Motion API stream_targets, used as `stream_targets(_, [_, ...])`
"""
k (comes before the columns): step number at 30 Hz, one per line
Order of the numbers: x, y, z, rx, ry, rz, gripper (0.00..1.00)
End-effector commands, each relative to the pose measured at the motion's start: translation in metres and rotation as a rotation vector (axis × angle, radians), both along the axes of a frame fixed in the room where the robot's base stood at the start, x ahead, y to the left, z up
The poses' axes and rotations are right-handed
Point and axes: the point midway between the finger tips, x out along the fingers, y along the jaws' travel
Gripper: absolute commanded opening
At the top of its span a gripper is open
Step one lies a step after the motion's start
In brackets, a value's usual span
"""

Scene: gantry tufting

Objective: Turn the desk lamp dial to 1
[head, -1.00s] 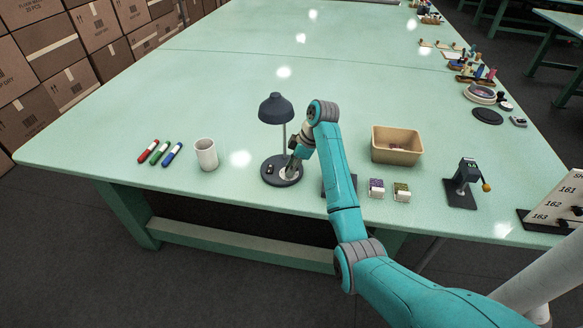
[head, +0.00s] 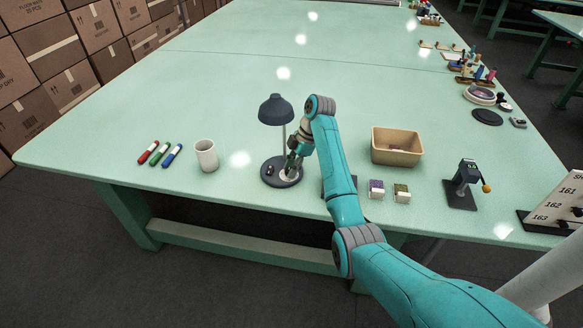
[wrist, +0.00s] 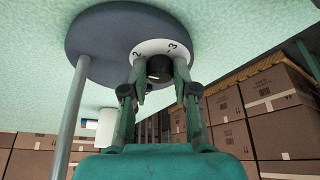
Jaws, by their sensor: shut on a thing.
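The desk lamp has a dark blue-grey shade (head: 276,109), a thin post and a round base (head: 269,178) on the green table. In the wrist view the base (wrist: 95,45) carries a white dial plate (wrist: 146,46) with the marks 2 and 3 showing. A black dial knob (wrist: 159,67) sits at the plate's middle. My gripper (wrist: 160,76) is shut on this knob, one finger on each side. In the head view my gripper (head: 291,168) is low over the base's right part. The knob's pointer and the other marks are hidden or unclear.
The lamp post (wrist: 68,125) stands close to my gripper. A white mug (head: 206,155) and several markers (head: 160,154) are left of the lamp. A tan bin (head: 396,160), two small boxes (head: 376,188) and a dark stand (head: 462,190) are to the right.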

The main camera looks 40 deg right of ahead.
Motion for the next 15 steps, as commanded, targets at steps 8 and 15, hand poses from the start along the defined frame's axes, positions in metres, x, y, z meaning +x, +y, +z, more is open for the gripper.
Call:
stream_targets(8, [-0.0001,-0.0005,-0.0001,-0.001,0.0,-0.002,0.53])
stream_targets(15, [-0.0001,-0.0003,-0.0001,-0.001,0.0,-0.002,0.54])
